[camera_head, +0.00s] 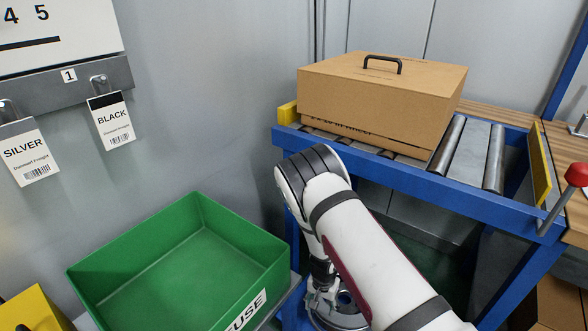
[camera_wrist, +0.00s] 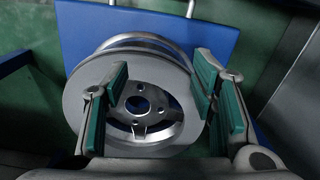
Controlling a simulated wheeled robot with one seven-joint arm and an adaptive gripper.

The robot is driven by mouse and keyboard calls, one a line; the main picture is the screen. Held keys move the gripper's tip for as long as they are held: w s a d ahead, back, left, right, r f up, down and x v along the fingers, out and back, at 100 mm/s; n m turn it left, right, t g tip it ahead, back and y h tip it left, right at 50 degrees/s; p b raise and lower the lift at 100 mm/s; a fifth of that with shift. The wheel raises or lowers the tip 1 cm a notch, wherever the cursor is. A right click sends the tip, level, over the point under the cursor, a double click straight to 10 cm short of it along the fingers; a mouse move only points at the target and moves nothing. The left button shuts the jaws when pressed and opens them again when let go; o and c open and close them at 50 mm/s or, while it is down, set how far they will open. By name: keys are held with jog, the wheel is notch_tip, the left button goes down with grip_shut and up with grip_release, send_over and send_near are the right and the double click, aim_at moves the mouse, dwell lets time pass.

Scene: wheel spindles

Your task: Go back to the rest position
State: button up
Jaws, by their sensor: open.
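My arm reaches down in the middle of the head view, with my gripper (camera_head: 320,285) low beside the roller stand, partly hidden by the arm. In the wrist view my gripper (camera_wrist: 163,90) is open, its green-padded fingers spread apart with nothing clamped. A grey metal wheel (camera_wrist: 88,82) with a spoked hub lies beyond and between the fingers, against a blue plate (camera_wrist: 75,20). The wheel's round rim (camera_head: 342,318) also shows below my gripper in the head view. I cannot tell how far the fingertips are from the wheel.
A green bin (camera_head: 165,258) marked "FUSE" in its visible letters stands at left. A blue roller conveyor (camera_head: 490,200) carries a cardboard box (camera_head: 375,100) with a black handle, behind my arm. A red-knobbed lever (camera_head: 577,175) is at right. Tags labelled SILVER (camera_head: 25,152) and BLACK (camera_head: 112,118) hang on the wall.

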jog(key=w+a+r+y, duration=0.1)
jog(key=a+r, duration=0.1)
jog(key=r, duration=0.7)
jog(key=w+a+r+y, duration=0.1)
jog(key=a+r, duration=0.1)
jog(key=r, duration=0.7)
jog(key=s+r+n+y, duration=0.1)
jog(key=s+r, duration=0.2)
jog(key=r, duration=0.6)
jog(key=s+r+n+y, duration=0.1)
jog(key=s+r, duration=0.2)
jog(key=r, duration=0.6)
jog(key=s+d+r+n+h, duration=0.15)
jog(key=s+d+r, duration=0.35)
jog(key=s+r, duration=0.5)
jog(key=s+d+r+n, duration=0.2)
jog(key=s+d+r, duration=0.2)
jog(key=s+r, duration=0.55)
jog(key=s+d+f+h, duration=0.1)
jog(key=s+d, duration=0.2)
jog(key=s, duration=0.4)
jog(key=s+d+f+h, duration=0.1)
jog(key=s+d+h, duration=0.15)
jog(key=s, duration=0.35)
notch_tip(320, 180, up, 28)
jog(key=t+y+p, duration=0.1)
jog(key=t+p, duration=0.3)
jog(key=p, duration=2.3)
jog(key=shift+s+d+r, duration=0.15)
jog(key=shift+d+r, duration=0.1)
